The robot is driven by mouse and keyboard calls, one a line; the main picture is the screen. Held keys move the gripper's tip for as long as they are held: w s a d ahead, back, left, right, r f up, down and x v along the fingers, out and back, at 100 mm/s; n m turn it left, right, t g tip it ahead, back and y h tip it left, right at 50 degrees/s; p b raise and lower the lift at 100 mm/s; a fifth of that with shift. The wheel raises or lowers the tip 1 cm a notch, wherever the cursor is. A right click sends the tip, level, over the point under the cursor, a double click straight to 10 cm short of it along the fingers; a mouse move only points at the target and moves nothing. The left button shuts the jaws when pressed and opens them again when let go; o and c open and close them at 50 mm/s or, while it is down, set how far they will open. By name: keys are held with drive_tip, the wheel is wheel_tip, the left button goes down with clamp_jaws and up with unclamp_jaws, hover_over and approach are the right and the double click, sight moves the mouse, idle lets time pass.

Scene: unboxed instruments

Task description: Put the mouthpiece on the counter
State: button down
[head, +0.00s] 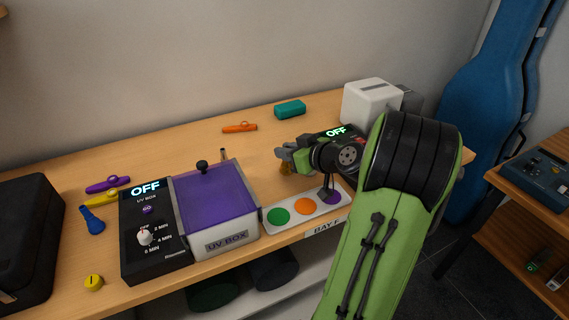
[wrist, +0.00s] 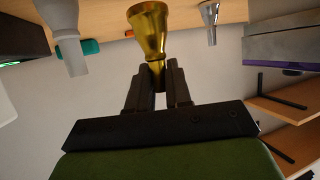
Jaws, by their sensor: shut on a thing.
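A gold mouthpiece (wrist: 149,32) is between my fingertips in the wrist view, its wide cup end away from the fingers. My gripper (wrist: 158,73) is shut on its narrow end. In the head view my gripper (head: 286,153) is over the back middle of the wooden counter (head: 185,150), and a bit of gold shows below the fingers. I cannot tell whether the mouthpiece touches the counter. A silver mouthpiece (wrist: 209,14) and a larger grey one (wrist: 62,30) also show in the wrist view, on either side of the gold one.
A UV box (head: 212,203) with a purple lid and a black timer panel (head: 150,230) stands left of my gripper. A white tray (head: 291,224) with coloured circles lies in front. An orange kazoo (head: 240,127) and a teal block (head: 290,109) lie behind. The back left is fairly clear.

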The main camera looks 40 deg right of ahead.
drive_tip(key=shift+f+b, duration=0.35)
drive_tip(key=shift+f, duration=1.1)
drive_tip(key=shift+f, duration=0.2)
drive_tip(key=c, duration=1.1)
unclamp_jaws()
drive_tip(key=shift+o, duration=0.2)
drive_tip(key=shift+r, duration=0.2)
drive_tip(key=p+v, duration=0.1)
drive_tip(key=v, duration=1.1)
